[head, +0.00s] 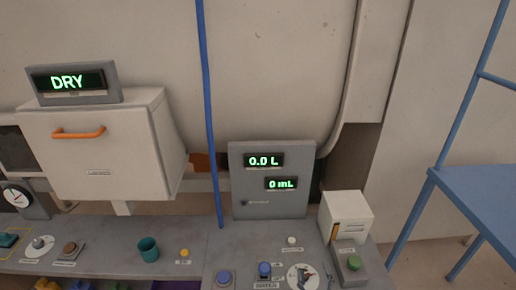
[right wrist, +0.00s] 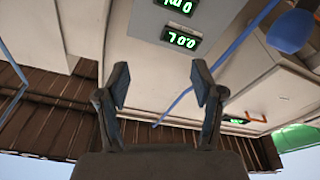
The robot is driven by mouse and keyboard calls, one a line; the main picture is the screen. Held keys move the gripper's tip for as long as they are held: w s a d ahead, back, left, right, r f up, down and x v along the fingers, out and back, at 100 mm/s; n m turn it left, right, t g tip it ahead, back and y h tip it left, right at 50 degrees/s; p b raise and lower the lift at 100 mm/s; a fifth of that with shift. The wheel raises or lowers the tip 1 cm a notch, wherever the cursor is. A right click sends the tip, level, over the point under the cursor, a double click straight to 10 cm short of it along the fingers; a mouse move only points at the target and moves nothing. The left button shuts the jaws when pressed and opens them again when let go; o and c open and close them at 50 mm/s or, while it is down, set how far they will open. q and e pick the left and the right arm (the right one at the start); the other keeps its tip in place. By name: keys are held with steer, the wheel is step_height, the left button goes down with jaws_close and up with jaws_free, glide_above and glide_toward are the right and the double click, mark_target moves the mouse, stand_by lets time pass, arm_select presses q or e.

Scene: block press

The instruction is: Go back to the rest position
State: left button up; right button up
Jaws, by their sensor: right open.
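My right gripper (right wrist: 162,84) shows in the right wrist view. Its two fingers stand wide apart with nothing between them. I cannot make out either gripper clearly in the head view, and my left gripper is in neither view. The display panel (head: 237,190) stands at the back of the bench and reads 0.0 L and 0 mL. Its lit displays (right wrist: 182,39) appear upside down beyond my right fingertips in the right wrist view. No object is held in my right gripper.
A white cabinet (head: 95,155) with an orange handle and a DRY display stands left. A blue pole (head: 208,100) rises mid-view; a blue frame (head: 478,190) stands right.

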steer(key=s+d+f+m+g+h, duration=0.1)
steer(key=s+d+f+m+g, duration=0.2)
steer(key=f, duration=0.6)
steer(key=s+d+f+m+g+h, duration=0.1)
steer(key=s+d+f+g+h, duration=0.15)
steer(key=s+f+g, duration=0.5)
steer(key=s+f+g+y, duration=0.2)
steer(key=s+f+g, duration=0.4)
steer(key=s+f, duration=0.7)
step_height(320, 180, down, 19)
steer(key=s+g, duration=0.1)
steer(key=s, duration=0.1)
steer(key=s+f+g, duration=0.1)
steer(key=s+f, duration=0.7)
steer(key=f, duration=0.5)
steer(key=shift+d+f+n, duration=0.15)
steer(key=shift+d+n, duration=0.15)
steer(key=shift+n, duration=0.1)
steer(key=shift+s, duration=0.1)
